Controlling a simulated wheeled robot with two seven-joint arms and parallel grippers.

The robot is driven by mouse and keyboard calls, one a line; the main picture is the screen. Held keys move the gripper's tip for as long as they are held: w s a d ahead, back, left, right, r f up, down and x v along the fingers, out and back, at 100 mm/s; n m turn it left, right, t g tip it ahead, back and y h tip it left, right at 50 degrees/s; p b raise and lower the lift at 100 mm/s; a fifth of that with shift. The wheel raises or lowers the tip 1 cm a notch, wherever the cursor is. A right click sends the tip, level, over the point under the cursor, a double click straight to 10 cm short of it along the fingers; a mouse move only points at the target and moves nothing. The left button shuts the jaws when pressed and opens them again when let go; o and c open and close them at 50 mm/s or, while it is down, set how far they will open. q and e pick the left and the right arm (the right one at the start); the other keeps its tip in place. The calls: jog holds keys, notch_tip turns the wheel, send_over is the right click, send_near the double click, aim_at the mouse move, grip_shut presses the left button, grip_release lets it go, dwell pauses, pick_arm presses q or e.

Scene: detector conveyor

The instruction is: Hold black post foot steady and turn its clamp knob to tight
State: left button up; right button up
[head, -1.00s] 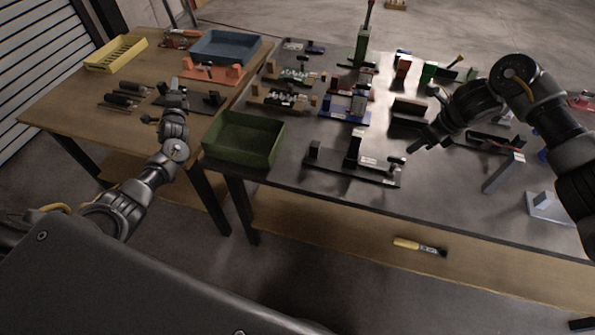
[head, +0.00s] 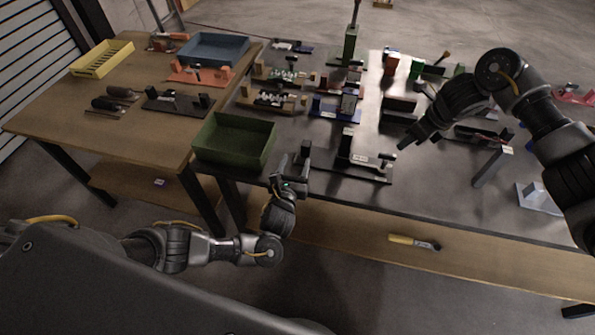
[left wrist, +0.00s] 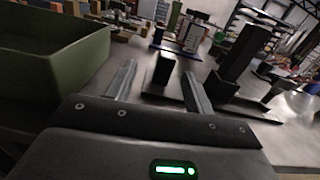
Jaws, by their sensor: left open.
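The black post foot (head: 345,169) lies near the front edge of the dark table in the head view. It has a tall upright block (head: 345,143), and a clamp knob (head: 387,157) at its right end. My left gripper (head: 291,162) is open and empty at the foot's left end. In the left wrist view its fingers (left wrist: 158,84) point toward a short black block (left wrist: 159,71), which shows between them, apparently not touched. The tall black post (left wrist: 236,62) stands beyond the right finger. My right gripper (head: 404,145) is just right of the knob; its jaws are too small to read.
A green bin (head: 235,141) stands just left of my left gripper and also fills the left of the left wrist view. Other fixtures crowd the table behind the foot. A grey angled bracket (head: 490,166) stands to the right. A brush (head: 412,241) lies on the lower shelf.

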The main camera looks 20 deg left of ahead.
aim_at(305, 149)
pick_arm(q)
jog(key=shift+s+d+f+m, duration=0.4)
jog(key=shift+s+d+f, duration=0.15)
jog(key=shift+s+d, duration=0.2)
jog(key=w, duration=1.1)
jog(key=shift+a, duration=0.35)
